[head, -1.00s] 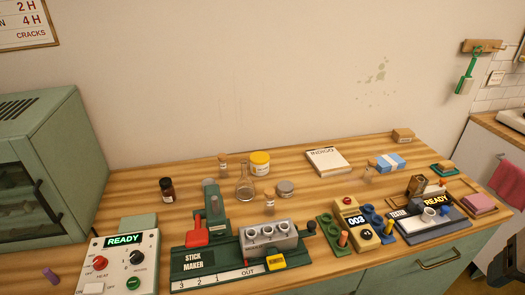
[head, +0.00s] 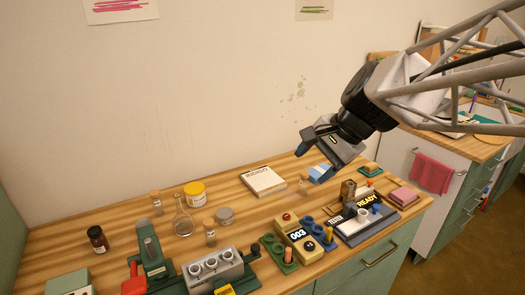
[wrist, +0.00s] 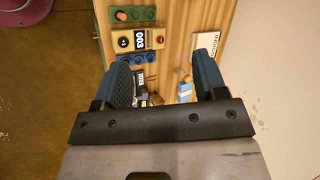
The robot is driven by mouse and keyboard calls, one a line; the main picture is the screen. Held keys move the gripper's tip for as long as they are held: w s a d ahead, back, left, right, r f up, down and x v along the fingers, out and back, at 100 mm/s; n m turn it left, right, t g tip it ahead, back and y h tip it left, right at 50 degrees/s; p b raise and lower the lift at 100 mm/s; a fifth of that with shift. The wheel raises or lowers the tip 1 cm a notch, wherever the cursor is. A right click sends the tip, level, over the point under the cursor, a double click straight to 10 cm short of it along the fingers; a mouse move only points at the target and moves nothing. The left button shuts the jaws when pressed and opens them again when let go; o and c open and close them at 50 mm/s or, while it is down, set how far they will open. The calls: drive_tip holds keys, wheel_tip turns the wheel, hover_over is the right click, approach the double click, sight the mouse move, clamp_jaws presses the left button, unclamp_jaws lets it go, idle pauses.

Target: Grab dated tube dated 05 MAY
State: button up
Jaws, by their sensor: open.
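Small corked glass tubes stand on the wooden table in the head view: one at the back left (head: 156,203), one in front of the flask (head: 210,234), and one (head: 303,185) near the blue-and-white block. Their dates are too small to read, so I cannot tell which is 05 MAY. My gripper (head: 318,160) is open and empty above the back right of the table, over the blue-and-white block. In the wrist view its two blue fingers (wrist: 165,75) are spread apart, with the table below and nothing held.
The blue-and-white block (head: 320,173) lies below my gripper. The INDIGO book (head: 263,181), the 003 device (head: 299,238) and the tester (head: 365,222) surround the right-hand tube. A flask (head: 183,222), yellow-labelled jar (head: 195,195) and stick maker (head: 210,268) occupy the left.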

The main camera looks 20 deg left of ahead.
drive_tip(key=w+a+f+m+g+y, duration=0.1)
drive_tip(key=w+a+f+m+y, duration=0.2)
drive_tip(key=a, duration=1.2)
drive_tip(key=w+a+m+g+y, duration=0.15)
drive_tip(key=w+a+m, duration=0.3)
drive_tip(key=a, duration=0.95)
drive_tip(key=w+a+f+m+g+y, duration=0.1)
drive_tip(key=w+a+f+m+y, duration=0.2)
drive_tip(key=a, duration=1.2)
approach(151, 195)
drive_tip(key=w, duration=0.1)
drive_tip(key=shift+w+d+f, duration=0.15)
drive_tip(key=shift+d, duration=0.05)
drive_tip(key=shift+x, duration=3.4)
drive_tip(key=shift+f, duration=0.1)
drive_tip(key=shift+x, duration=2.55)
drive_tip(key=shift+w+f, duration=0.1)
drive_tip(key=shift+f, duration=0.05)
